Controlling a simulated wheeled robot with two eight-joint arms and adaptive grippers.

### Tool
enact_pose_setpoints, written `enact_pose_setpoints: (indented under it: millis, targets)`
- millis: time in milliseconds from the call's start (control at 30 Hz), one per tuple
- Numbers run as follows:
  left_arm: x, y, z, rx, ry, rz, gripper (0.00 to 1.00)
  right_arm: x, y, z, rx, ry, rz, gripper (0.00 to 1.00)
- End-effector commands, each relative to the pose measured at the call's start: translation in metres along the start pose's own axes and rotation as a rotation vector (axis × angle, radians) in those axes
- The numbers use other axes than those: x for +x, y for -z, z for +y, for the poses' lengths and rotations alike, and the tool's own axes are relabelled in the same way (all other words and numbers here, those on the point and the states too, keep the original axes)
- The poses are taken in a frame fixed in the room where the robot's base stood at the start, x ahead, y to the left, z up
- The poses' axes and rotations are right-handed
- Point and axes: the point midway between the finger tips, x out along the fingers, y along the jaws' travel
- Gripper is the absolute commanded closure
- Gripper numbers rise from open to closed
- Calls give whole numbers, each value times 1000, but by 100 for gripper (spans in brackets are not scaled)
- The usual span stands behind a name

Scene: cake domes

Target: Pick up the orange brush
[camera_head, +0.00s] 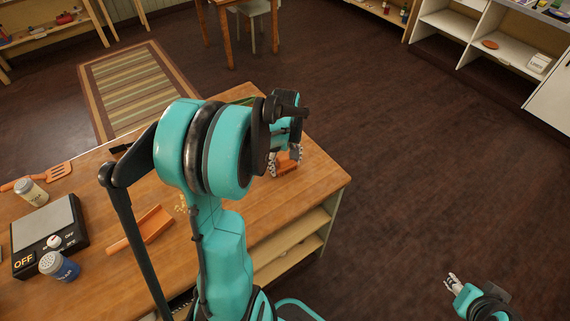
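An orange brush (286,167) lies near the right end of the wooden table, partly hidden by my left gripper. My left gripper (284,160) is right over it, its fingertips apart, one on each side of the orange part. I cannot tell whether the fingers touch it. My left arm crosses the middle of the view and hides part of the table. My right gripper (453,282) is at the lower right, away from the table, over the floor; its fingers look apart and empty.
The wooden table (105,285) also bears an orange scoop (143,230), a black scale (46,236), a blue-bodied shaker (59,266), a pale shaker (31,192) and an orange slotted spatula (50,174). Open dark floor (400,170) lies right of the table. White shelves (480,40) stand at the upper right.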

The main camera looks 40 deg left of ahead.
Motion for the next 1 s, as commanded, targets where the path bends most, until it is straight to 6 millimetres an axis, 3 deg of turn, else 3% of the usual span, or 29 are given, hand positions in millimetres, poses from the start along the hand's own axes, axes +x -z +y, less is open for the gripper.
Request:
enact_pose_setpoints:
  millis: [367, 633, 1000]
  targets:
    - [-5, 0, 0, 0, 0, 0, 65, -2, 1, 0, 0, 0, 0, 60]
    - [-47, 0, 0, 0, 0, 0, 65, -16, 12, 0, 0, 0, 0, 60]
    - [-93, -84, 16, 5, 0, 0, 65, -33, 24, 0, 0, 0, 0, 60]
